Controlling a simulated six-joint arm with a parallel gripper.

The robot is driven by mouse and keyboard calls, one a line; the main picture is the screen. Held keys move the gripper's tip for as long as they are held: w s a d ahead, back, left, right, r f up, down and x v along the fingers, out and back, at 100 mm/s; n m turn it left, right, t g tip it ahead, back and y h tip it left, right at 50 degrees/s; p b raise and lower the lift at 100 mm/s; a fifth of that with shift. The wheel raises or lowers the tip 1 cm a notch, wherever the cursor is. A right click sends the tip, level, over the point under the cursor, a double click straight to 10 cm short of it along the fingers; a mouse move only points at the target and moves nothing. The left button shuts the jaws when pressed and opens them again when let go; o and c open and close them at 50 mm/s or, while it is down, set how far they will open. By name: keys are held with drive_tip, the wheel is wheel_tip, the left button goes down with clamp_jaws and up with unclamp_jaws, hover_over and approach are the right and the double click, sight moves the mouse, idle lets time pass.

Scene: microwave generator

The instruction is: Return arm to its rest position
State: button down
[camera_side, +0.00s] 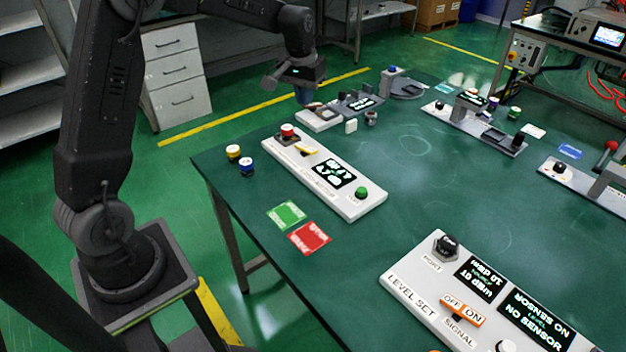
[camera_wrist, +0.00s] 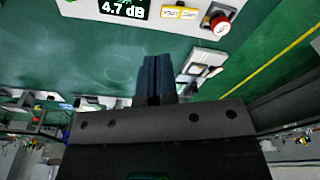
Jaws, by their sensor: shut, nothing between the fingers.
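My arm reaches from its pedestal at the left across the top of the side view. My gripper (camera_side: 304,95) hangs over the far left part of the green table (camera_side: 420,190), above a small white-based device (camera_side: 318,120). Its blue fingers are together with nothing between them, and they also show closed in the wrist view (camera_wrist: 156,78). I cannot tell exactly how high the fingertips are above the table.
A white panel (camera_side: 345,195) with red and green buttons is at the table's left edge. The level panel (camera_side: 420,285) is in front. Several devices stand at the back and right. Yellow (camera_side: 233,153) and blue (camera_side: 246,167) knobs sit near the left corner. The table's middle is clear.

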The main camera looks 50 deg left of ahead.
drive_tip(key=s+d+r+m+t, duration=0.2)
drive_tip(key=s+d+r, duration=0.8)
drive_tip(key=s, duration=0.4)
drive_tip(key=s+d+f+m+t, duration=0.1)
drive_tip(key=s+d, duration=0.1)
drive_tip(key=s, duration=0.4)
drive_tip(key=s+d+f+m+t, duration=0.1)
drive_tip(key=s+d, duration=0.2)
drive_tip(key=s, duration=0.4)
drive_tip(key=shift+s+d+f+m, duration=0.2)
drive_tip(key=shift+d+f+m, duration=0.05)
drive_tip(key=shift+d+m, duration=0.05)
